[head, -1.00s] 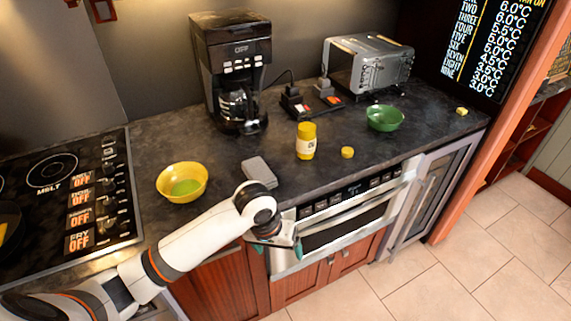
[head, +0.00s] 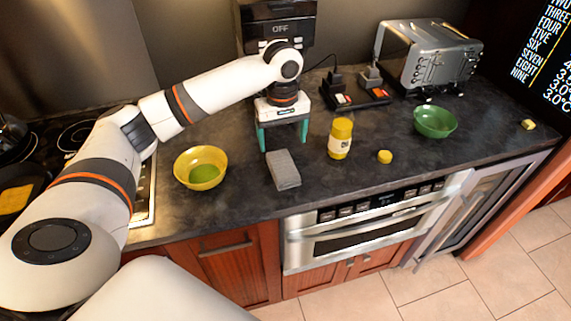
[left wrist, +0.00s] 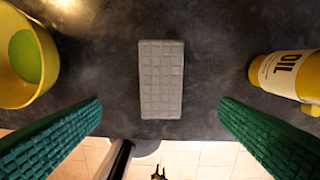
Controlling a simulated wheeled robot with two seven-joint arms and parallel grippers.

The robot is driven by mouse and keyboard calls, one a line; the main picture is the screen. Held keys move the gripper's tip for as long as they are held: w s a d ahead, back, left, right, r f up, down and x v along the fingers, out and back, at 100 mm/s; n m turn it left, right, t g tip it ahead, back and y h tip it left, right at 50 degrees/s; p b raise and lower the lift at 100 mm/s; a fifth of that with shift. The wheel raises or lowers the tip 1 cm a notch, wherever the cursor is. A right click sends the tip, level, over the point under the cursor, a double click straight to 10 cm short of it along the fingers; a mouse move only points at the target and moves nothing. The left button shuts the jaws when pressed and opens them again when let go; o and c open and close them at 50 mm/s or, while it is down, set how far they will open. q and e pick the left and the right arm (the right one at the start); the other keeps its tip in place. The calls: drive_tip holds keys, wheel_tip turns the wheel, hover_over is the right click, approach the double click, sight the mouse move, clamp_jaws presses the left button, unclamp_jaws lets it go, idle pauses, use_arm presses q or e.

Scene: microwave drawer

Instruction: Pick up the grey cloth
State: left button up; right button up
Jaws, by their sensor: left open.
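The grey cloth (head: 284,169) lies folded as a small flat block on the dark counter, between the yellow bowl and the oil bottle. In the left wrist view the cloth (left wrist: 161,79) shows a grid pattern and sits near the picture's middle, between the two fingers. My left gripper (head: 284,146) points down over the counter, just behind and above the cloth in the head view. Its green fingers (left wrist: 160,130) are wide apart, with nothing between them, and do not touch the cloth. My right gripper is not in view.
The yellow bowl (head: 201,167) with green contents stands left of the cloth. The yellow oil bottle (head: 340,139) and a small yellow cap (head: 385,157) are to its right. The coffee maker (head: 277,25) is behind my gripper. The green bowl (head: 435,121) and toaster (head: 428,55) are farther right.

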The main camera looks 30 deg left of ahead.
sight(283, 165)
use_arm(q)
wheel_tip(283, 165, down, 4)
drive_tip(key=shift+w+f+p, duration=0.1)
drive_tip(key=shift+f+p, duration=0.3)
drive_tip(key=shift+f, duration=0.2)
drive_tip(key=shift+w+a+f+p, duration=0.15)
drive_tip(key=shift+f+p, duration=0.4)
drive_tip(key=shift+f, duration=1.8)
drive_tip(key=c, duration=1.1)
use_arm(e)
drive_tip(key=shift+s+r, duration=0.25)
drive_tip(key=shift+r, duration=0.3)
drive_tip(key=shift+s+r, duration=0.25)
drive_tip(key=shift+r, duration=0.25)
